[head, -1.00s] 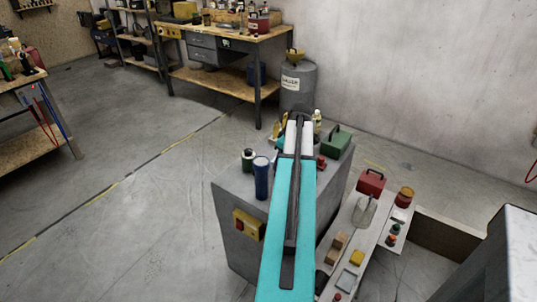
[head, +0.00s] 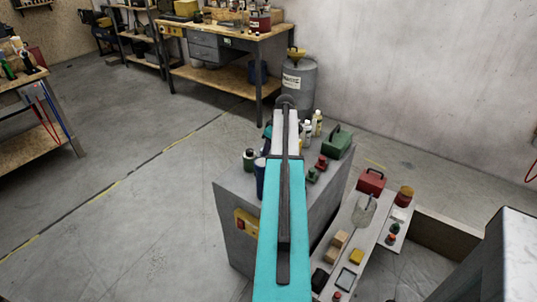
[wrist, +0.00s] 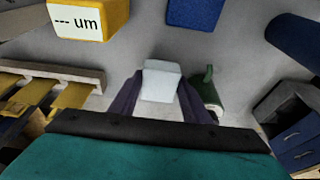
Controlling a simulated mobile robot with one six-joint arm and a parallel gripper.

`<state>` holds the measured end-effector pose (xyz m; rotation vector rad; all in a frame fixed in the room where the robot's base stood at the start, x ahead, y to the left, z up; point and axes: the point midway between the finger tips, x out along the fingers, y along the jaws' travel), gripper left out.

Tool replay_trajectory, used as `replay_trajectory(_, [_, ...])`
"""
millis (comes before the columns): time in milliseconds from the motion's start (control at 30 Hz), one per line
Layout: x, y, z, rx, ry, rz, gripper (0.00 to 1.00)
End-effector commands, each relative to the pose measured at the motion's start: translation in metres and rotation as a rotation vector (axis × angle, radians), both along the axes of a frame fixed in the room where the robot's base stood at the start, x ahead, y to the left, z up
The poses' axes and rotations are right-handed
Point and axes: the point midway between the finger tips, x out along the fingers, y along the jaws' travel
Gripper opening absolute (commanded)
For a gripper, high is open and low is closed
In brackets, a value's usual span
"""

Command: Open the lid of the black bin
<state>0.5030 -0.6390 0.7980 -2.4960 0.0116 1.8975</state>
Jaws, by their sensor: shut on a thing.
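I see no clear black bin or lid in either view. In the wrist view my gripper (wrist: 161,100) has its dark purple fingers on both sides of a pale grey-white block (wrist: 161,80) and is shut on it. In the head view my arm reaches over the grey cabinet (head: 237,203), and its own links hide the fingers and the block. A small black thing (head: 320,279) lies on the low bench at the lower right; I cannot tell whether it is the bin.
A yellow box with a display (wrist: 88,18), a green object (wrist: 207,90) and a blue cylinder (wrist: 296,40) surround my gripper. The cabinet top also carries a green box (head: 337,144) and pale bottles (head: 317,122). A red box (head: 371,181) stands on the bench. Floor at left is clear.

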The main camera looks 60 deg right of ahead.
Motion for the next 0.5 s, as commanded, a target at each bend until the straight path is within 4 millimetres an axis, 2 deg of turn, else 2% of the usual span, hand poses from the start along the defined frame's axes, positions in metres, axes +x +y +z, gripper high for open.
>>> replay_trajectory(267, [0.002, -0.001, 0.0, 0.0, 0.0, 0.001, 0.22])
replay_trajectory(433, [0.014, -0.007, -0.001, 0.0, 0.0, 0.002, 0.22])
replay_trajectory(500, [0.012, -0.005, -0.009, 0.001, 0.001, 0.0, 0.22])
